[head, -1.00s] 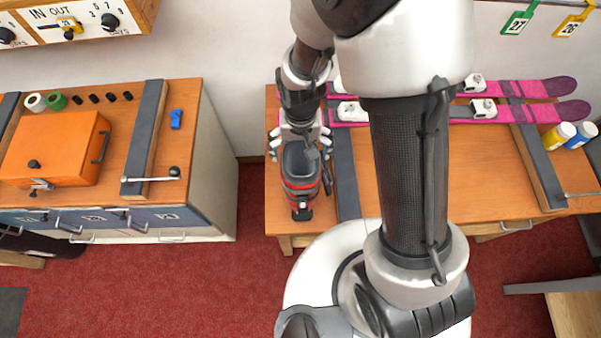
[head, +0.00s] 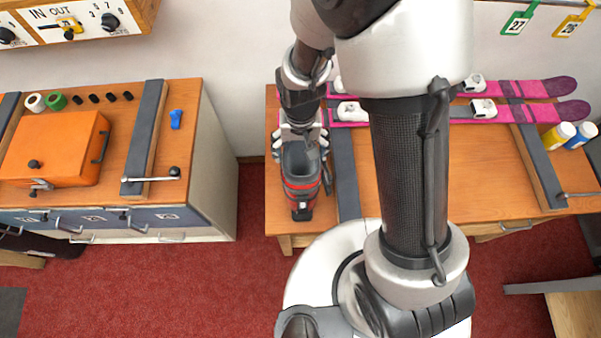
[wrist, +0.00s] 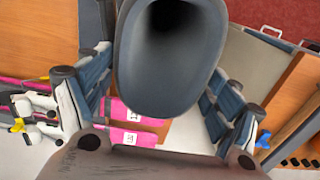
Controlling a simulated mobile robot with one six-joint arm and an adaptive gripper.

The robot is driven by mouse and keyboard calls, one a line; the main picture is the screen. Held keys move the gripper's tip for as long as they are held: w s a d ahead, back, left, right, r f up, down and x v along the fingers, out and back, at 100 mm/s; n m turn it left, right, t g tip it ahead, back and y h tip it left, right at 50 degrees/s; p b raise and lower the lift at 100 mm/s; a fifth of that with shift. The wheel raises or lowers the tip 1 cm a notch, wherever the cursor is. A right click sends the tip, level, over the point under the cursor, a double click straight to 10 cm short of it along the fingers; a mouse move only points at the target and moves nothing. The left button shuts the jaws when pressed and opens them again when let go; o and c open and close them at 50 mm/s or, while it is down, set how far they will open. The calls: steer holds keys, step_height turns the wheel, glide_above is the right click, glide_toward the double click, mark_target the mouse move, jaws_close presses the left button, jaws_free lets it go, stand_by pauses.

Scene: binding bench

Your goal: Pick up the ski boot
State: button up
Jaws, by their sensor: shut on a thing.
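The ski boot (head: 302,187) is dark grey with red bands. In the head view it is at the left end of the right bench, its open cuff toward the wall and its toe toward the front edge. My gripper (head: 300,139) is shut on the boot at its cuff. In the wrist view the grey cuff (wrist: 168,65) with its dark opening fills the top middle, and the fingers of my gripper (wrist: 155,95) flank it left and right. I cannot tell whether the sole touches the bench top.
Pink skis (head: 520,90) lie along the back of the right bench (head: 440,165). A dark rail (head: 346,175) runs just right of the boot. The left bench holds an orange box (head: 55,145), across a floor gap.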

steer(key=shift+c, duration=0.8)
steer(key=shift+r, duration=0.15)
